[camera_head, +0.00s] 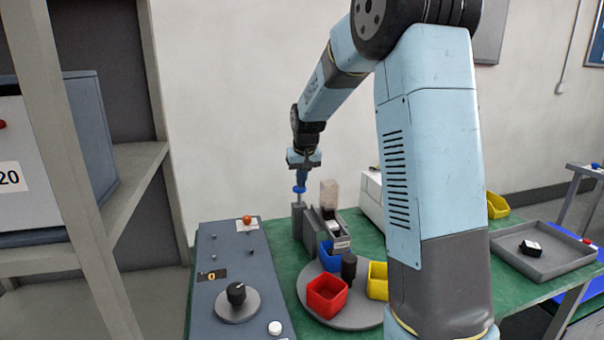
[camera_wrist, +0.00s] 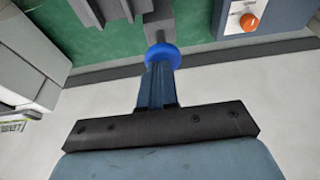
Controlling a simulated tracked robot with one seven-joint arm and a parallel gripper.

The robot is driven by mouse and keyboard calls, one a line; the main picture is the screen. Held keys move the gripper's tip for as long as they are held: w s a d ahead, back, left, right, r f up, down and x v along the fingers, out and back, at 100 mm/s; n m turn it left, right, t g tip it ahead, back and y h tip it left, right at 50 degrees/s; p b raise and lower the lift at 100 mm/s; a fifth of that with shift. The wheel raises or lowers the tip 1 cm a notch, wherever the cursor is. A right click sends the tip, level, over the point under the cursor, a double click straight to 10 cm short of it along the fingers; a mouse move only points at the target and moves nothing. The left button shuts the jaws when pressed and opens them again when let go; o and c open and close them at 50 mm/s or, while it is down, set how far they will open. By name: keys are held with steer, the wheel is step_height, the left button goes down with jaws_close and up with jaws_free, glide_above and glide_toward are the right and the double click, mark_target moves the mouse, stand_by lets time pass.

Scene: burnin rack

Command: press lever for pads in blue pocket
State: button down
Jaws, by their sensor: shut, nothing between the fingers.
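My gripper (camera_head: 301,178) is shut and empty, pointing down at the back of the green table. Its fingertips are at a blue round knob (camera_head: 299,189), which looks like the lever's end, on the grey dispenser (camera_head: 307,228). In the wrist view the fingers (camera_wrist: 160,70) reach the blue knob (camera_wrist: 162,52) and overlap it; whether they touch it I cannot tell. A clear hopper (camera_head: 329,194) tops the dispenser. The blue pocket (camera_head: 326,258) sits on the grey turntable (camera_head: 350,317) beside the dispenser, partly hidden. Its contents are not clear.
The turntable also bears a red pocket (camera_head: 327,297), a yellow pocket (camera_head: 376,282) and a black post (camera_head: 349,268). A blue-grey panel (camera_head: 215,230) with a black dial (camera_head: 236,293) and an orange knob (camera_wrist: 249,21) stands at left. A grey tray (camera_head: 560,262) lies right.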

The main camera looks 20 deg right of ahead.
steer(key=shift+s+f, duration=0.2)
steer(key=shift+f, duration=0.25)
steer(key=shift+r, duration=0.3)
steer(key=w+v, duration=0.1)
steer(key=v, duration=1.2)
steer(key=shift+w+r, duration=0.2)
steer(key=shift+r, duration=0.45)
steer(key=shift+s, duration=0.1)
